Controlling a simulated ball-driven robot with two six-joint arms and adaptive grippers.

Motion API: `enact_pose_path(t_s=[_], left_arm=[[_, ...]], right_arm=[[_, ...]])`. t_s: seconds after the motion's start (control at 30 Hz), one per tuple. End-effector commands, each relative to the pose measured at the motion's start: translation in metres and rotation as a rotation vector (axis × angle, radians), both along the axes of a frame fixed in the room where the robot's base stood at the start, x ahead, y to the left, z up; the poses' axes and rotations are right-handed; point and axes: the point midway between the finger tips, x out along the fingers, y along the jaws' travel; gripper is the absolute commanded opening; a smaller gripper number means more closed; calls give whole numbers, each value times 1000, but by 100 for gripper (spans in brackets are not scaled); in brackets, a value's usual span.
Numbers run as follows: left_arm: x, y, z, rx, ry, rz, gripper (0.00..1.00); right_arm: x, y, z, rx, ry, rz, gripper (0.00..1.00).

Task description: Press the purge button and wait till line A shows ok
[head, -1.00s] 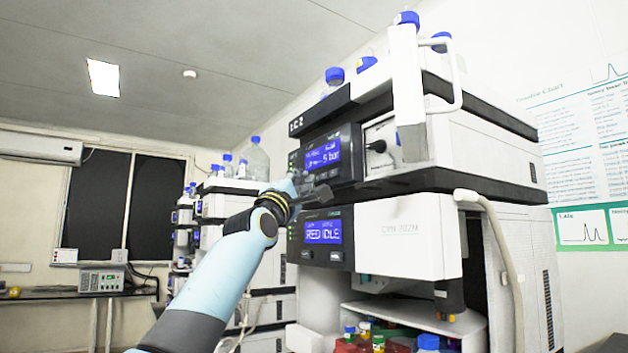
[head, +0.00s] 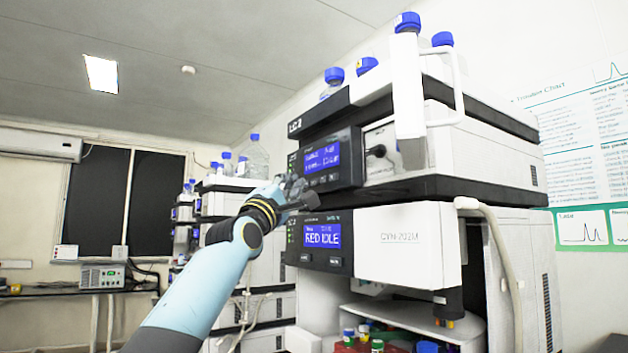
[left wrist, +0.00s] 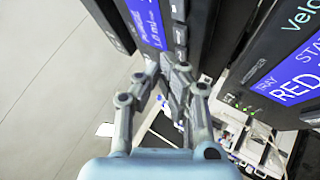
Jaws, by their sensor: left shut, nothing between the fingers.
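The upper module's blue display (head: 322,159) is lit, with small, mostly unreadable text; I cannot make out a line A ok. A row of small dark buttons (head: 322,180) lies under it; which is purge is not legible. The buttons (left wrist: 180,35) run beside the display (left wrist: 146,22) in the left wrist view. My left gripper (head: 296,184) is shut and empty at the lower left of this panel. In the left wrist view its fingertips (left wrist: 172,66) are at the button row's end; I cannot tell whether they touch. My right gripper is not in view.
A lower display (head: 323,235) reads "RED IDLE". A white front cover (head: 406,240) and a white upright handle (head: 408,90) jut out at the right. Blue-capped bottles (head: 407,22) stand on top. More stacks (head: 222,205) stand behind my left arm.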

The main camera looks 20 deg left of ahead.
Motion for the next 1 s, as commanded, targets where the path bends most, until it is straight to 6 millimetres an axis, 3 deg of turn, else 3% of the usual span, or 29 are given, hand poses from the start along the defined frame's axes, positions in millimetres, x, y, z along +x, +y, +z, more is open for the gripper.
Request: enact_pose_path(t_s=[0.1,0.4,1.0], left_arm=[[-10,8,5,1,1,0,0],[-31,23,4,1,0,1,0],[-34,25,2,0,-1,-1,0]], right_arm=[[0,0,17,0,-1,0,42],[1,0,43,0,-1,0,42],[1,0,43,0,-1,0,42]])
